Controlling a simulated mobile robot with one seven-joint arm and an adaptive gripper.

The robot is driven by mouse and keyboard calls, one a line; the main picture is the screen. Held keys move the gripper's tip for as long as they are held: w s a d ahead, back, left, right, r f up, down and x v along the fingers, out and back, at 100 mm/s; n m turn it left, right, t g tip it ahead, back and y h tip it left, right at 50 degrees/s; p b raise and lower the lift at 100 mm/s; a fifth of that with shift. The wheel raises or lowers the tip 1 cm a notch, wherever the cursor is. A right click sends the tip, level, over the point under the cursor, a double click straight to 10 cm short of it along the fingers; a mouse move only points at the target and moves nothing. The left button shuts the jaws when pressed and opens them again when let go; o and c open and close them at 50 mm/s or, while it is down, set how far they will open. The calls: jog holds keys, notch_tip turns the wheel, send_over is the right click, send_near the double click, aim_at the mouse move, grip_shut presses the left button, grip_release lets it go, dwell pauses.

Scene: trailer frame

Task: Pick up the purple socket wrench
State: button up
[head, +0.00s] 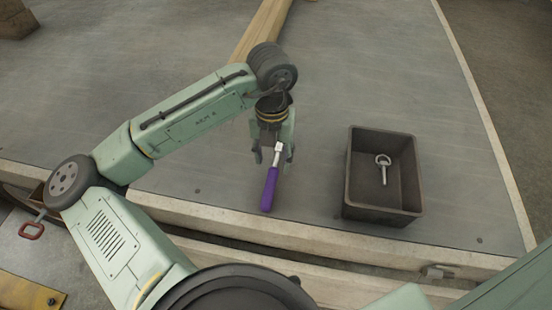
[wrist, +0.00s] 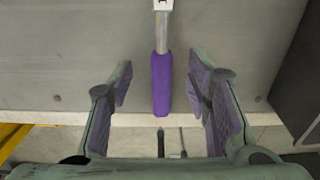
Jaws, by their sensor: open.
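The purple socket wrench (head: 269,189) has a purple handle and a silver shaft and head. In the head view it lies on the grey trailer deck, left of the dark bin, with its head end partly by my gripper. My gripper (head: 268,156) is open, its fingers pointing down near the silver end. In the wrist view the purple handle (wrist: 161,84) shows between the two open finger pads of my gripper (wrist: 160,88), apart from both. The silver shaft runs up to the top edge, where the head is cut off. I cannot tell the height gap.
A dark open bin (head: 359,190) stands on the deck to the right, with a metal eye bolt (head: 383,168) inside. It also shows at the right edge of the wrist view (wrist: 301,88). A wooden beam (head: 262,27) lies behind my gripper. A pale rail (head: 240,224) edges the deck in front.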

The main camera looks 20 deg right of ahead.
aim_at(274, 168)
jog(key=shift+d+f+p, duration=0.15)
jog(key=shift+f+p, duration=0.3)
jog(key=shift+f, duration=1.85)
grip_shut()
